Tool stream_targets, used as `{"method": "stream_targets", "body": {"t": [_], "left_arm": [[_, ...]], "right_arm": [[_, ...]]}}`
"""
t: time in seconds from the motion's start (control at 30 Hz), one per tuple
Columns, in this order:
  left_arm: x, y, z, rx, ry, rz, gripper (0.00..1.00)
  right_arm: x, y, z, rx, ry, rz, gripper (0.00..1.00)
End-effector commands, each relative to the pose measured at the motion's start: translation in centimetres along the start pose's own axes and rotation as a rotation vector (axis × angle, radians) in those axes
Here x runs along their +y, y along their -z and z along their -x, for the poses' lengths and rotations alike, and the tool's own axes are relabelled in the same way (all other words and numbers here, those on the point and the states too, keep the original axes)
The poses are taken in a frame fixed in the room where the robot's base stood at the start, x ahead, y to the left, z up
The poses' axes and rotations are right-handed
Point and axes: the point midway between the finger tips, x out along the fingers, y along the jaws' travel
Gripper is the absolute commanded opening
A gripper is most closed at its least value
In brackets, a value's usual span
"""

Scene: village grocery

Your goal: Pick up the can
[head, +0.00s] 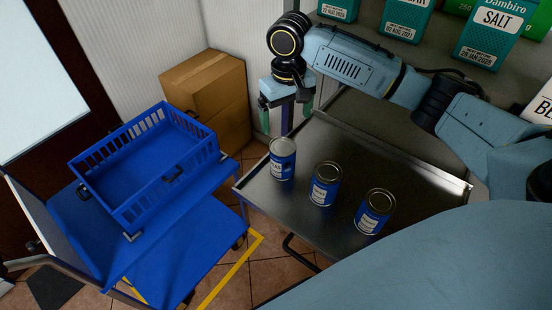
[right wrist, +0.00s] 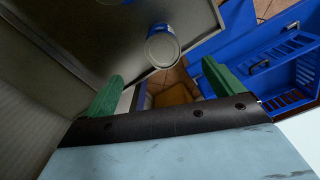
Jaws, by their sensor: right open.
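Three blue cans with silver lids stand upright in a diagonal row on a metal table (head: 400,170): a left can (head: 282,163), a middle can (head: 324,186) and a right can (head: 373,214). My right gripper (head: 286,112) is open and empty, its green fingers behind the left can in the head view and apart from it. In the right wrist view one can (right wrist: 161,50) shows beyond the gap between the green fingers (right wrist: 160,85), near the table's edge; it looks like the left can. My left gripper is not in view.
A blue crate (head: 125,205) sits on a blue cart (head: 190,250) left of the table. A cardboard box (head: 205,92) stands behind it. Green salt packages (head: 490,35) line the shelf at the upper right. The table is bare behind the cans.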

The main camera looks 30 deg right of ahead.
Motion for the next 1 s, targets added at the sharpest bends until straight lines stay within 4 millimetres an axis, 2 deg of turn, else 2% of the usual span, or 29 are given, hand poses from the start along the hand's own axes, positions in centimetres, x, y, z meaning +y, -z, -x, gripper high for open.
{"method": "stream_targets", "body": {"t": [0.03, 0.1, 0.27, 0.5, 0.77, 1.0], "left_arm": [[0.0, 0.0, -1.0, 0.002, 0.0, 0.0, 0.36], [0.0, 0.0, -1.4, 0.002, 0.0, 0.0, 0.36], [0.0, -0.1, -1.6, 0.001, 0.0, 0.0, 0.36], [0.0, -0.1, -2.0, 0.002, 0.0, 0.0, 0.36], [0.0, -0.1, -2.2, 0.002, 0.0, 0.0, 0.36], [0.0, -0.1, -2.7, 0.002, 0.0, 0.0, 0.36]], "right_arm": [[0.0, 0.0, -1.0, 0.0, 0.0, -0.001, 0.93], [0.0, 0.0, -1.4, 0.0, 0.0, 0.0, 0.93], [0.0, 0.0, -3.3, -0.003, 0.0, -0.001, 0.93], [-0.1, 0.0, -7.8, -0.001, 0.0, 0.0, 0.93], [-0.1, 0.0, -9.9, 0.0, 0.0, 0.001, 0.93], [-0.1, 0.0, -13.4, 0.0, 0.0, 0.0, 0.93]]}}
